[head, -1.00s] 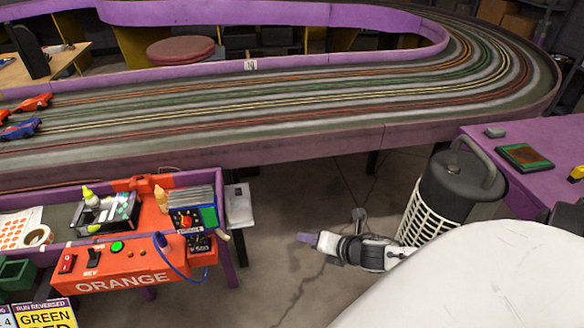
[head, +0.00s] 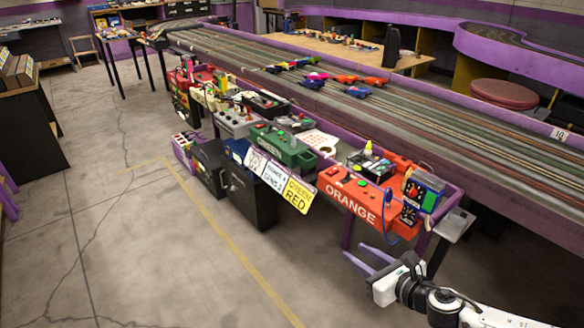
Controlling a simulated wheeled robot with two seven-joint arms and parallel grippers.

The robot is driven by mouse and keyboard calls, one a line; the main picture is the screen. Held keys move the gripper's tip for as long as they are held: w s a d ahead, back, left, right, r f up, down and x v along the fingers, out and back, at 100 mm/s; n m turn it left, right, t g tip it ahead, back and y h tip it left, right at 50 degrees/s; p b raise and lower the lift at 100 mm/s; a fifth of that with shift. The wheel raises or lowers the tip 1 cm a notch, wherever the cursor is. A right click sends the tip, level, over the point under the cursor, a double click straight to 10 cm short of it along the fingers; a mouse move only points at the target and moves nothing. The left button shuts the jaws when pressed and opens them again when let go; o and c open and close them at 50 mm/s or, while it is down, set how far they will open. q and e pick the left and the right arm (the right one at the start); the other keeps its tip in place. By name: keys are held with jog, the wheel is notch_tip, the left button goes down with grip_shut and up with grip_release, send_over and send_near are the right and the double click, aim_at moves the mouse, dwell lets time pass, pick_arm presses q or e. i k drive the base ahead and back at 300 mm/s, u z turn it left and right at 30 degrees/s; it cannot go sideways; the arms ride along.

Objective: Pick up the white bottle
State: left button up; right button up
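My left gripper is not in view.
A tan-tipped bottle (head: 408,178) stands beside the blue control box (head: 424,190). A small grey side shelf (head: 456,224) juts out above my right arm. The slot track (head: 440,118) runs behind the stations.

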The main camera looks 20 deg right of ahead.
aim_at(367, 152)
jog(key=u, duration=2.1)
jog(key=i, duration=0.15)
jog(key=z, duration=1.75)
jog(key=i, duration=2.25)
jog(key=z, duration=1.6)
jog(key=i, duration=1.2)
jog(key=z, duration=0.8)
